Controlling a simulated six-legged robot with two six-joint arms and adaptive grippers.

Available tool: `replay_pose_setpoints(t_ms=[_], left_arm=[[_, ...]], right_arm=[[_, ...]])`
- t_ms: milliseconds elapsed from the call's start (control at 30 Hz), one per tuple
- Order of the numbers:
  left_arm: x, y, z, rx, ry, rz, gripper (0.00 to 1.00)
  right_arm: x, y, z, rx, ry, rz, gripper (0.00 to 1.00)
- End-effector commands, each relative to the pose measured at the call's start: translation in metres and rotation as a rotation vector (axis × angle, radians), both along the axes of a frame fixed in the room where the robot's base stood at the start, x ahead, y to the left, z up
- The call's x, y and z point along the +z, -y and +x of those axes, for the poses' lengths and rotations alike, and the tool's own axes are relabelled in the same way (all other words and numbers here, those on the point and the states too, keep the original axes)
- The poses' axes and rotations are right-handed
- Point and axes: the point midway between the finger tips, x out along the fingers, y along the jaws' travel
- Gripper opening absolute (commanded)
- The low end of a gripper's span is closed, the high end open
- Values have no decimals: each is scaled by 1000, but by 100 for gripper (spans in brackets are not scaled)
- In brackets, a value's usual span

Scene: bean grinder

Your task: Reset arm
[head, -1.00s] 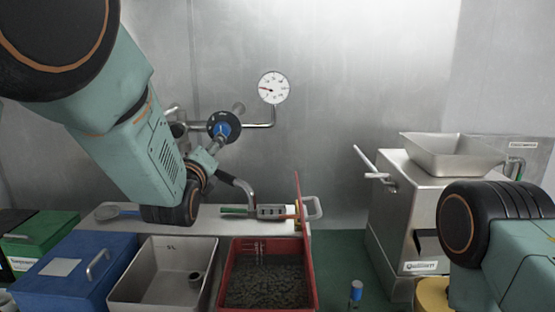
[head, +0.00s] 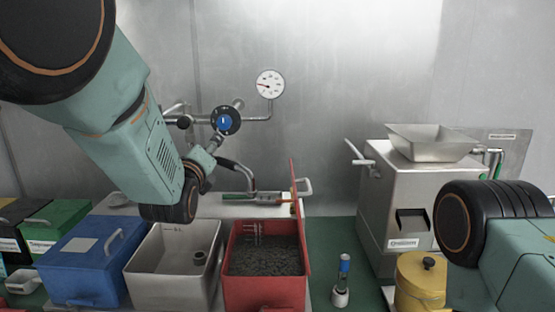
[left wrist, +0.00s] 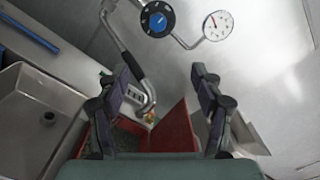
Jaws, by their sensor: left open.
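My left arm comes in from the upper left in the head view, with its wrist above the grey bin and the back counter. My left gripper (left wrist: 160,100) shows in the left wrist view with its two fingers wide apart and nothing between them touching. Beyond the fingers are the red bin's upright lid (left wrist: 172,130) and a curved metal pipe.
A red bin (head: 232,290) of dark beans stands beside a grey metal bin (head: 145,285) and a blue lidded box (head: 75,270). A yellow canister (head: 420,278) and small blue-topped bottle (head: 343,280) stand at right. A pressure gauge (head: 270,84) and blue-centred dial (head: 225,121) are on the wall.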

Motion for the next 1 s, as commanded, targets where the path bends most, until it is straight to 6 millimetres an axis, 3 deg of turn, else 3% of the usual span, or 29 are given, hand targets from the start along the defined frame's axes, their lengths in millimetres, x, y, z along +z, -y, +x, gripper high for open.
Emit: replay_pose_setpoints(t_ms=[167, 433, 667, 767, 833, 1000], left_arm=[[0, 0, 2, 0, 0, -26, 66], [-5, 0, 4, -2, -18, -280, 66], [-28, -3, -7, 17, -84, -580, 66], [-50, -8, -17, 47, -135, -765, 66], [-77, -13, -27, 87, -183, -905, 66], [-162, -27, -62, 238, -311, -1240, 66]], right_arm=[[0, 0, 0, 0, 1, 0, 40], [0, 0, 0, 0, 0, 0, 40], [0, 0, 0, 0, 1, 0, 40], [-1, 0, 0, 0, 1, 0, 40], [-5, 0, 0, 0, 1, 0, 40], [-20, 0, 0, 0, 1, 0, 40]])
